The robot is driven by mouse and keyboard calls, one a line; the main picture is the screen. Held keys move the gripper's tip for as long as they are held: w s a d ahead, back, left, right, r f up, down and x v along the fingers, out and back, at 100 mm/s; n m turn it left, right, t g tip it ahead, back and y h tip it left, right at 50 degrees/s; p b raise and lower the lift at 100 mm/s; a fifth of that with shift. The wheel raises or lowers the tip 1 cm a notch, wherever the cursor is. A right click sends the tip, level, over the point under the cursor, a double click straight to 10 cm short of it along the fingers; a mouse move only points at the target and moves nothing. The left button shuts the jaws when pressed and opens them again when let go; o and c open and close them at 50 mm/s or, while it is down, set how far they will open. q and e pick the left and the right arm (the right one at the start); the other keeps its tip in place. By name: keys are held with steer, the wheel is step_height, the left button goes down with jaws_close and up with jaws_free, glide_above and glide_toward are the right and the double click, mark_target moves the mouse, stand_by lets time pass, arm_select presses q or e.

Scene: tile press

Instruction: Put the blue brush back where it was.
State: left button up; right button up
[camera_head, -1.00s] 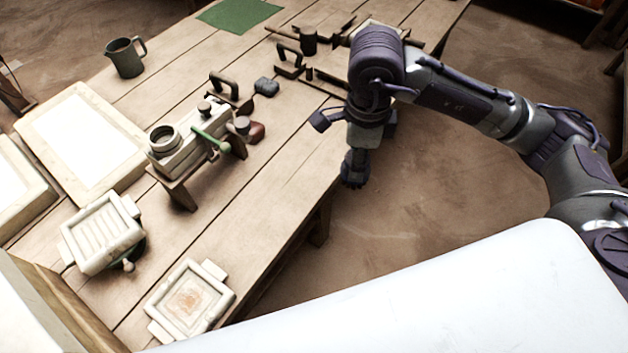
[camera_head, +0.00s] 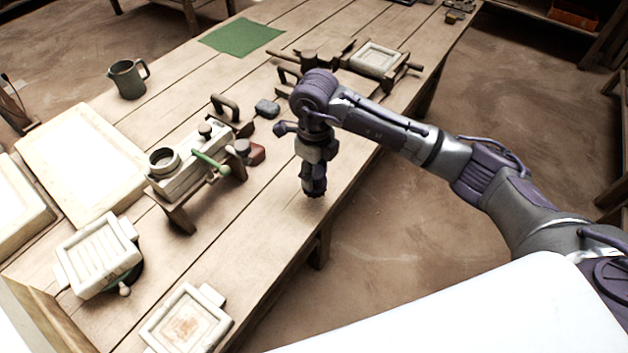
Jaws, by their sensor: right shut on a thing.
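My right gripper (camera_head: 313,180) points down over the right part of the wooden table (camera_head: 262,215), near its right edge. It is shut on a small dark bluish thing, which I take to be the blue brush (camera_head: 314,188). The brush is mostly hidden by the fingers, and I cannot tell whether it touches the table. A dark blue-grey lump (camera_head: 267,108) lies apart, up and left of the gripper. My left gripper is not in view.
Tile moulds (camera_head: 185,318), a press (camera_head: 378,60), a green cloth (camera_head: 241,37) and a mug (camera_head: 127,79) stand around. The table's front right is bare.

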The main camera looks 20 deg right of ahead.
step_height(320, 180, down, 4)
steer(key=shift+w+f+p, duration=0.1)
steer(key=shift+p, duration=0.2)
steer(key=shift+f, duration=0.2)
steer(key=o, duration=1.1)
steer(key=shift+r, duration=0.1)
steer(key=shift+r, duration=0.1)
